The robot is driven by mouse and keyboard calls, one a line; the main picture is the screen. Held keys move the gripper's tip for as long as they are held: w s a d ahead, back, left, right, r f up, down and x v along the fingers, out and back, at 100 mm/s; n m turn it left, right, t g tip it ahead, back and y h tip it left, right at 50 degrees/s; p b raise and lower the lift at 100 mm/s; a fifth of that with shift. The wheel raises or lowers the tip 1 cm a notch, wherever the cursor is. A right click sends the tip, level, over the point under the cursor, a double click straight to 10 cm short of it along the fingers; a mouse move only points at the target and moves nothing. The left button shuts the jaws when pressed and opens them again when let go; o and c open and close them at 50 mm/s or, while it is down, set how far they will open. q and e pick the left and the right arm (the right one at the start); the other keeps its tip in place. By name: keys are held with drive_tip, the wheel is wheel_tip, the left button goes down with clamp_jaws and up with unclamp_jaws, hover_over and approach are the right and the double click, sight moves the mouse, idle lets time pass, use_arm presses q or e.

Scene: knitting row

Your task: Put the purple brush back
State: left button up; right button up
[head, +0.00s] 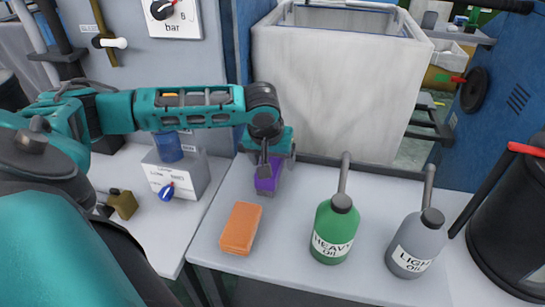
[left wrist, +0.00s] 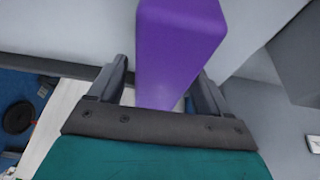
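The purple brush (head: 266,181) shows as a purple block just below my left gripper (head: 268,163), over the back of the grey bench. In the left wrist view the brush (left wrist: 180,40) lies between the two fingers of my left gripper (left wrist: 163,68). A gap shows between the brush and the left finger, so the gripper looks open around it. The gripper hides the brush's upper part in the head view. I cannot tell whether the brush rests on the bench. My right gripper is not in view.
An orange block (head: 240,228) lies in front of the brush. A green heavy oil can (head: 335,232) and a grey light oil can (head: 416,246) stand to the right. A white bin (head: 335,85) stands behind, and a grey switch box (head: 180,178) is at left.

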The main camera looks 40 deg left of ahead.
use_arm(q)
drive_tip(key=p+v, duration=0.3)
drive_tip(key=v, duration=0.9)
drive_tip(key=shift+r+p, duration=0.15)
drive_tip(key=shift+p, duration=0.15)
